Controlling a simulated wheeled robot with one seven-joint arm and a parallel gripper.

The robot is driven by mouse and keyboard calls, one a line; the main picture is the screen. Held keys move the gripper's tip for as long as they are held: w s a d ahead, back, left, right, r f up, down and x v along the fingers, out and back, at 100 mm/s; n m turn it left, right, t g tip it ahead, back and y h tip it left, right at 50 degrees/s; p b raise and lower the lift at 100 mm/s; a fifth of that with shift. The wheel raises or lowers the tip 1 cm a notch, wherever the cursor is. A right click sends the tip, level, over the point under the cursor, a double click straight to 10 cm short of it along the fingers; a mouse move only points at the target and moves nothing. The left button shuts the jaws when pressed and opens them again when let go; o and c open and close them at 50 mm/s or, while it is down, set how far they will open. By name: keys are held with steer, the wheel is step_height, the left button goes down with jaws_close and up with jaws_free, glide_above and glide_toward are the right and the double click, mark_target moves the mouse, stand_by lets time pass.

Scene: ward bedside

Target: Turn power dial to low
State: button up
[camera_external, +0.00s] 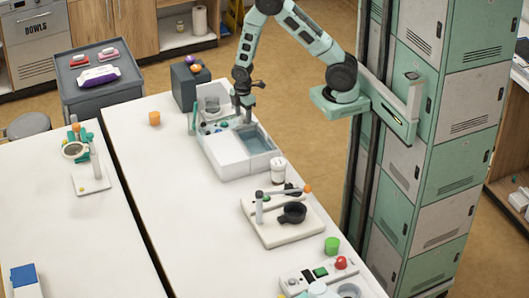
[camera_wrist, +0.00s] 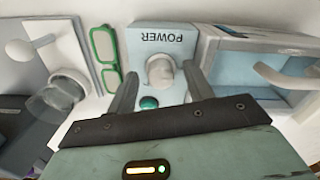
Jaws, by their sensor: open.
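The power dial (camera_wrist: 160,70) is a pale round knob on a light blue-grey panel (camera_wrist: 140,45) marked POWER in the wrist view. My gripper (camera_wrist: 162,77) is open, with one dark finger on each side of the dial. I cannot tell whether the fingers touch it. No low mark can be read, and the dial's setting is unclear. A green button (camera_wrist: 148,102) sits just below the dial, between the fingers. In the external view my gripper (camera_external: 243,108) is down at the white bedside unit (camera_external: 222,152), and the dial is hidden there.
A blue-lined basin (camera_wrist: 245,75) with a pale handle lies right of the panel. Green glasses (camera_wrist: 103,45) and a clear cup (camera_wrist: 62,92) are to the left. A white lidded jar (camera_external: 278,172) stands near the unit. The table's left part is mostly clear.

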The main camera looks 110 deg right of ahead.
steer(key=shift+c, duration=0.3)
steer(key=c, duration=0.9)
steer(key=shift+m, duration=0.4)
steer(key=m+b, duration=0.1)
steer(key=m, duration=0.4)
steer(key=shift+a+m, duration=0.1)
steer(key=shift+m, duration=0.2)
steer(key=m, duration=0.5)
steer(key=shift+w+m, duration=0.1)
steer(key=shift+m, duration=0.2)
steer(key=o, duration=1)
steer(key=shift+c, duration=0.2)
